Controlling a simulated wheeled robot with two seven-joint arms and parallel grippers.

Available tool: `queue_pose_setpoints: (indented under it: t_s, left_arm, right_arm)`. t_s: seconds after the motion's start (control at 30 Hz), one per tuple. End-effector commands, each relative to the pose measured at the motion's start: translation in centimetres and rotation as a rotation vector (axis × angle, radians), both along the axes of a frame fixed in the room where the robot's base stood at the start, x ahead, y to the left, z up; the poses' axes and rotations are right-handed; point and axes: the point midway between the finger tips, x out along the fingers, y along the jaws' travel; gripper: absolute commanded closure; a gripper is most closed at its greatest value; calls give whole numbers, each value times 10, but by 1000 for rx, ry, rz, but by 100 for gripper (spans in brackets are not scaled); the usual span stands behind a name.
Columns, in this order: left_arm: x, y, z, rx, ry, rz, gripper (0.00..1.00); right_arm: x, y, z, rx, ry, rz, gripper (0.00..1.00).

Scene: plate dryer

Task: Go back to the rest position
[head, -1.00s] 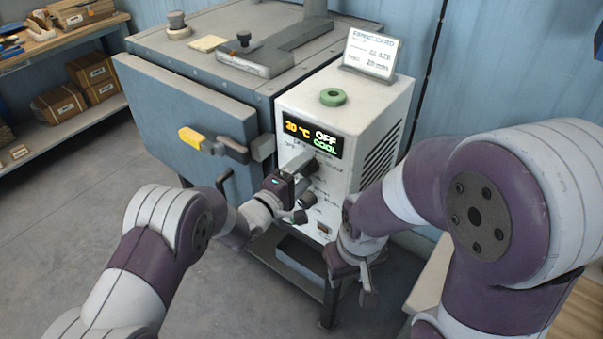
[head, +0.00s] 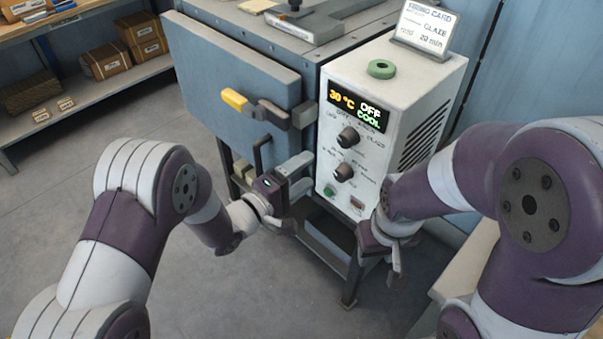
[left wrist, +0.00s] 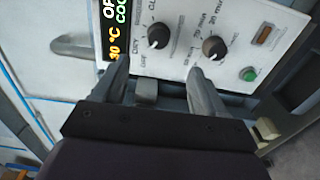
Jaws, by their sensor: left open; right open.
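My left gripper (head: 298,186) is in front of the kiln-like dryer, just left of the lower part of its white control box (head: 400,90). In the left wrist view its two fingers (left wrist: 158,88) are spread apart with nothing held between them. The control panel with two dark knobs (head: 346,137) and a display (head: 356,107) reading 30 °C, OFF, COOL lies beyond the fingers. My right gripper (head: 380,268) hangs to the right, below the control box, with its fingers pointing down. It appears empty and apart from the box.
A shelf with cardboard boxes (head: 140,32) stands at the far left. The floor at left is clear.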

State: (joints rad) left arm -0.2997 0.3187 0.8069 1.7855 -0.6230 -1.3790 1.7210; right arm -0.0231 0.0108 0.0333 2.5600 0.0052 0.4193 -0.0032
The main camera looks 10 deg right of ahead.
Motion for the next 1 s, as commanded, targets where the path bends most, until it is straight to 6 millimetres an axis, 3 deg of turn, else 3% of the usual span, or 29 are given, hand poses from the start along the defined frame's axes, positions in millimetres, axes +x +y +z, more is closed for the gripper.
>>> queue_pose_setpoints:
  t_s: [0.27,0.37,0.47,0.5,0.57,0.6,0.7,0.83,0.9,1.0]
  left_arm:
    - [0,0,0,6,-7,0,28]
    - [3,3,-16,152,-69,12,28]
    - [-2,33,-78,617,-85,29,28]
    - [-8,57,-96,843,-76,6,28]
    - [-27,103,-109,1157,-26,-74,28]
    - [-47,134,-110,1328,30,-159,28]
    - [-113,195,-91,1563,202,-418,28]
    - [-182,228,-50,1569,373,-601,28]
    - [-191,236,-27,1535,410,-532,28]
    - [-181,244,-15,1535,392,-464,28]
  right_arm:
    - [0,0,0,0,0,0,57]
    - [0,0,0,0,0,0,57]
    - [0,0,0,0,0,0,57]
    - [0,0,1,0,0,0,57]
    - [0,0,4,0,0,0,57]
    - [0,0,5,0,0,0,57]
    - [0,0,10,0,0,0,57]
    - [0,0,15,0,0,0,57]
    - [0,0,18,0,0,0,57]
    - [0,0,19,0,0,0,57]
